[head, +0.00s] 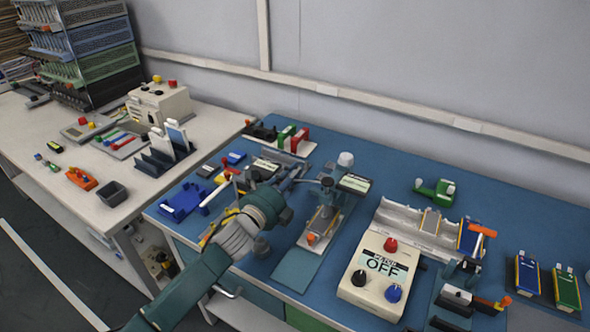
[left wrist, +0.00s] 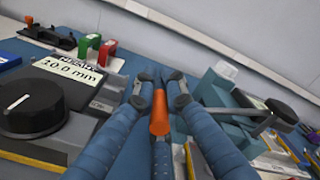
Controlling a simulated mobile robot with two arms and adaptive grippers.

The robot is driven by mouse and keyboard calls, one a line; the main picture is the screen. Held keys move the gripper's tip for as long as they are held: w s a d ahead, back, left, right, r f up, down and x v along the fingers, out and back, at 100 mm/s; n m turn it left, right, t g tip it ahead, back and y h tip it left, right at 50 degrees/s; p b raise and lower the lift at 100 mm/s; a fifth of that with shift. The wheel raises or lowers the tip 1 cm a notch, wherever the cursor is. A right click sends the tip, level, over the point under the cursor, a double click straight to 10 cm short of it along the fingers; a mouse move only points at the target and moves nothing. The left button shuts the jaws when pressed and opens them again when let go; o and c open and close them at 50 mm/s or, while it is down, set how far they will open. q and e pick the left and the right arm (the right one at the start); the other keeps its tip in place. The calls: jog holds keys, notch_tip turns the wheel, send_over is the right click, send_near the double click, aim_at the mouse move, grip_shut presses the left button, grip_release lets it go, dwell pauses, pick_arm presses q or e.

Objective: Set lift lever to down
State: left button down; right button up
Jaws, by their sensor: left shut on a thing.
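In the head view my left gripper (head: 292,176) reaches over the blue bench beside the device with the millimetre label (head: 266,165). The lever there is mostly hidden by my fingers and wrist. My right gripper is not in view.
A black knob (left wrist: 30,108) stands left of the lever in the left wrist view. A press-like device (head: 325,208) stands close right of my gripper. A cream box reading OFF (head: 372,285) is farther right.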

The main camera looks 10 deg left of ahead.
pick_arm(q)
jog(key=shift+s+f, duration=0.1)
jog(key=shift+f, duration=0.45)
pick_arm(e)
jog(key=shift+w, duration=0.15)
pick_arm(q)
jog(key=c, duration=1.8)
grip_release()
jog(key=shift+o, duration=0.2)
jog(key=shift+r, duration=0.1)
jog(key=shift+d+r, duration=0.1)
jog(key=shift+r, duration=0.1)
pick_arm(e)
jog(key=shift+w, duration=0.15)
pick_arm(q)
jog(key=v, duration=1.2)
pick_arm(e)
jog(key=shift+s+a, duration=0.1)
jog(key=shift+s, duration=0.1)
